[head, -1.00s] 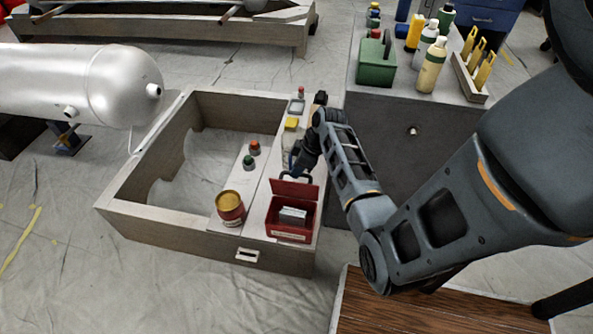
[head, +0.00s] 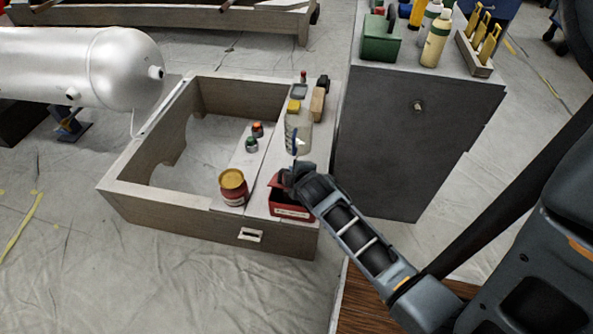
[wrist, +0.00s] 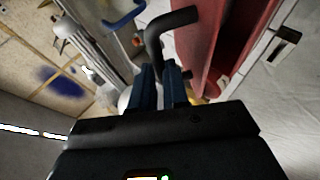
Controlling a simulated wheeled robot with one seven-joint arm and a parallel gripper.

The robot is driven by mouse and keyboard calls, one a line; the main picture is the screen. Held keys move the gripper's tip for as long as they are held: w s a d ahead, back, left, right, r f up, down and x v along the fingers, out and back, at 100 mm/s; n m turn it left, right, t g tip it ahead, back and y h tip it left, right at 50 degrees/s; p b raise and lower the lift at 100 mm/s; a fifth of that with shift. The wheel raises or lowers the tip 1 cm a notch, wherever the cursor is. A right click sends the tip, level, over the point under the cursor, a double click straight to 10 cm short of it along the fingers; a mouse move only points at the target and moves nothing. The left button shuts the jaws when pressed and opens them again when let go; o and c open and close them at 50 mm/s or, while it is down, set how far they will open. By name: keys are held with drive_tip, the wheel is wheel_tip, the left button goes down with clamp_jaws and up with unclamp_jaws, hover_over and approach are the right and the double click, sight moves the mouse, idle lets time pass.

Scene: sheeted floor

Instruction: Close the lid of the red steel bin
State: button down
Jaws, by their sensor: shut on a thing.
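The red steel bin (head: 291,211) stands at the near right corner of the wooden frame. A red strip of its lid (head: 274,181) shows beside my gripper, raised above the dark opening; my gripper and wrist hide the rest. My gripper (head: 290,172) is at the top of the bin. In the wrist view my blue fingers (wrist: 165,84) are closed at a dark bent handle (wrist: 165,28), beside a red panel (wrist: 206,40) of the bin. The exact lid angle and the bin's contents are hard to see.
A red can with a yellow lid (head: 233,187) stands just left of the bin. A clear jar (head: 299,128) and small items stand behind it on the ledge. A grey cabinet (head: 415,140) is to the right. A silver tank (head: 85,65) is at the left.

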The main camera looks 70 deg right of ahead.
drive_tip(key=shift+a+f+n+t+h+b, duration=0.35)
drive_tip(key=shift+a+f+h+b, duration=1.1)
drive_tip(key=shift+b, duration=1.75)
drive_tip(key=f+b, duration=0.1)
drive_tip(key=a+f+b, duration=0.1)
drive_tip(key=b, duration=0.1)
drive_tip(key=shift+s+a+f, duration=0.1)
drive_tip(key=shift+s, duration=0.05)
drive_tip(key=shift+a+f+b, duration=0.2)
drive_tip(key=shift+f+b, duration=0.05)
drive_tip(key=shift+b, duration=0.05)
drive_tip(key=c, duration=1.4)
unclamp_jaws()
drive_tip(key=shift+c, duration=0.2)
drive_tip(key=o, duration=0.3)
drive_tip(key=shift+d+r, duration=0.1)
drive_tip(key=shift+r, duration=0.05)
drive_tip(key=shift+p+v, duration=0.7)
drive_tip(key=shift+v, duration=3.2)
